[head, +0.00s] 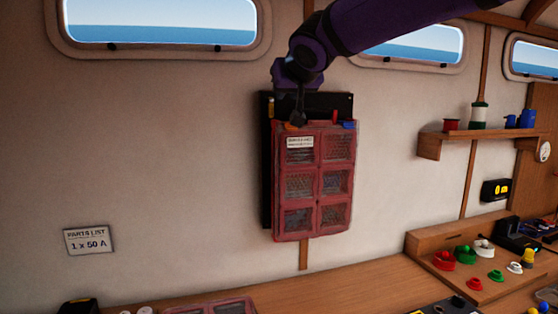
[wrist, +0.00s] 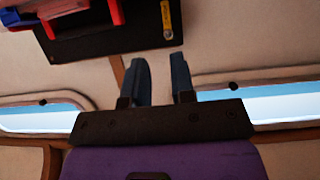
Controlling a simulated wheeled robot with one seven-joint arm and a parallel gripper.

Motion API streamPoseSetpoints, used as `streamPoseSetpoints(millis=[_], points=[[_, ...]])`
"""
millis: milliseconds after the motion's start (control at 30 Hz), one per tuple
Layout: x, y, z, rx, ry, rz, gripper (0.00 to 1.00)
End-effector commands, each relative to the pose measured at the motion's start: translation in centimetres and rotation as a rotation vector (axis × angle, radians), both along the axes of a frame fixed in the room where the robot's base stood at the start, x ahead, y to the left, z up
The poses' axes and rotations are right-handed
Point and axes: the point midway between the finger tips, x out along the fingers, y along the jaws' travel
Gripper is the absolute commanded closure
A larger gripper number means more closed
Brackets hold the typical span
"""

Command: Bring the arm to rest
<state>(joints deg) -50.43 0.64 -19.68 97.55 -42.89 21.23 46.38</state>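My purple arm reaches in from the top right of the head view. My gripper (head: 298,112) hangs in front of the upper left part of a wall panel there. In the wrist view my gripper (wrist: 160,75) shows two dark fingers standing apart, with nothing between them. A red case (head: 319,180) with several mesh windows and a white label hangs on the black panel (head: 265,190). In the head view the fingertips overlap the case's top edge; I cannot tell whether they touch it.
A wooden shelf (head: 480,136) with spools and blue items is at the right. Below it a wooden rack (head: 455,250) holds coloured parts. A "1 x 50 A" parts list (head: 88,240) is on the wall at left. The wall between is bare.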

Motion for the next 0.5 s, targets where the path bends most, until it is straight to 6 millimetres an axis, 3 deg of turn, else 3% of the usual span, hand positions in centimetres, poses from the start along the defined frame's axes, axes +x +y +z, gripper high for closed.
streamPoseSetpoints(millis=[133,233,400,500], points=[[-1.6,-5.9,-1.0,-0.008,0.064,-0.067,0.77],[-4.1,-11.3,-2.6,-0.020,0.140,-0.123,0.77],[-10.2,-18.9,-5.9,-0.044,0.275,-0.196,0.77],[-14.4,-22.3,-8.2,-0.056,0.354,-0.227,0.77]])
